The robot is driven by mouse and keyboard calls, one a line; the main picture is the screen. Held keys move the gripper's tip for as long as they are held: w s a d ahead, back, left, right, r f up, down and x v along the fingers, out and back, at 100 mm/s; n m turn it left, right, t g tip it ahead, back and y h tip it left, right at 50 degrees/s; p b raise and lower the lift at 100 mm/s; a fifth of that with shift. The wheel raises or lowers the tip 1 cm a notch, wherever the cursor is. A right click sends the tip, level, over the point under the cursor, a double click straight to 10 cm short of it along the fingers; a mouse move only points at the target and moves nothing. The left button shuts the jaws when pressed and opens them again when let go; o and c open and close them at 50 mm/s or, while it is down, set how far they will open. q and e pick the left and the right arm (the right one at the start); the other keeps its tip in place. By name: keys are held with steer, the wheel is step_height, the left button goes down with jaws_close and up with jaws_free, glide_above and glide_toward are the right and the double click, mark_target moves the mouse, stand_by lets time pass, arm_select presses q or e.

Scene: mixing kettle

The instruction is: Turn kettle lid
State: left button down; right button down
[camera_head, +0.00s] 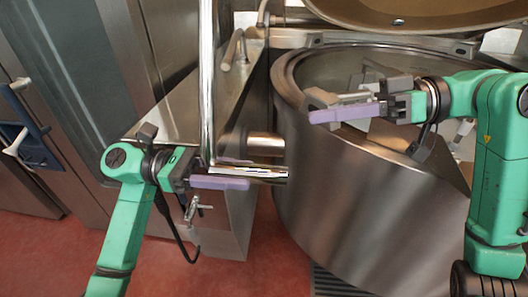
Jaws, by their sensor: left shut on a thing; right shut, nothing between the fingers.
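The large steel kettle (375,220) stands right of centre with its round mouth open. Its lid (425,12) is raised behind it, cut off by the top edge. A shiny metal bar (268,173) runs level at the kettle's left side and seems to join a tall upright pole (206,85). My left gripper (232,172) is shut on this bar, with purple fingers above and below it. My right gripper (340,108) is shut and empty over the kettle's mouth, near the front rim. It hides part of the kettle's inside.
A steel cabinet (232,215) with a tap (233,48) stands left of the kettle. A small metal T-shaped handle (196,208) is on its front, below my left gripper. A blue-handled door (30,140) is at the far left. The red floor (270,270) shows in front.

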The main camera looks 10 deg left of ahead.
steer(key=shift+n, duration=0.4)
steer(key=a+f, duration=0.2)
steer(key=a, duration=0.1)
steer(key=s+a+f, duration=0.1)
steer(key=a+f, duration=0.1)
steer(key=a, duration=0.1)
steer(key=s+a+f, duration=0.1)
steer(key=a+f, duration=0.1)
steer(key=a, duration=0.1)
steer(key=shift+s+a, duration=0.1)
steer(key=shift+a, duration=0.15)
steer(key=shift+f, duration=0.35)
